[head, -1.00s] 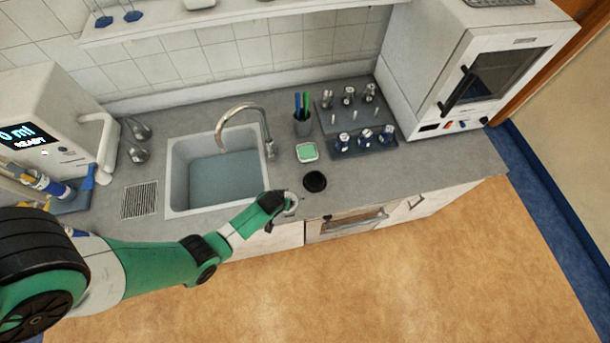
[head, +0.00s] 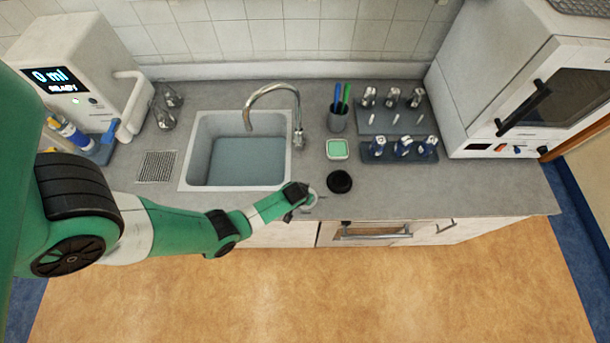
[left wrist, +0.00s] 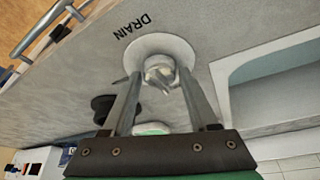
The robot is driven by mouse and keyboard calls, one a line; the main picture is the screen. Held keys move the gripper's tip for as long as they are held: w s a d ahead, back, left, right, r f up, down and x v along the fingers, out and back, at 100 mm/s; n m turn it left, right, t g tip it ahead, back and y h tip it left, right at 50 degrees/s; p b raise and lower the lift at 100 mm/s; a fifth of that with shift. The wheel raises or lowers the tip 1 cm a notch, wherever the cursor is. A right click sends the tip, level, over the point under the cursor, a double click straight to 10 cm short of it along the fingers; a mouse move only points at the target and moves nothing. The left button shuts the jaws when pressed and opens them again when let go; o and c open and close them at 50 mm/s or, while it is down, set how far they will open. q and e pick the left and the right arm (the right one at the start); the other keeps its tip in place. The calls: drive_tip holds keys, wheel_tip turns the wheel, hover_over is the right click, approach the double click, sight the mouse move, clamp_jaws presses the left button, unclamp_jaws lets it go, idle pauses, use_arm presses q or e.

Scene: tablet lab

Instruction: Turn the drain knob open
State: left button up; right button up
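The drain knob (left wrist: 160,74) is a small metal knob on a round pale plate (left wrist: 182,48), set on the grey counter beside the printed word DRAIN (left wrist: 132,25). In the head view a pale bit of the plate (head: 312,197) shows past my left gripper (head: 302,195), near the counter's front edge. In the left wrist view my left gripper (left wrist: 159,80) is open, with one finger on each side of the knob. I cannot tell whether the fingers touch it. The sink (head: 240,150) behind holds bluish water. My right gripper is not in view.
A black round piece (head: 339,182) and a green-topped dish (head: 337,149) lie just right of the gripper. The curved faucet (head: 272,88) rises behind the sink. A pen cup (head: 338,122), bottle rack (head: 400,150) and oven (head: 520,90) stand farther right.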

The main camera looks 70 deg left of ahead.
use_arm(q)
clamp_jaws()
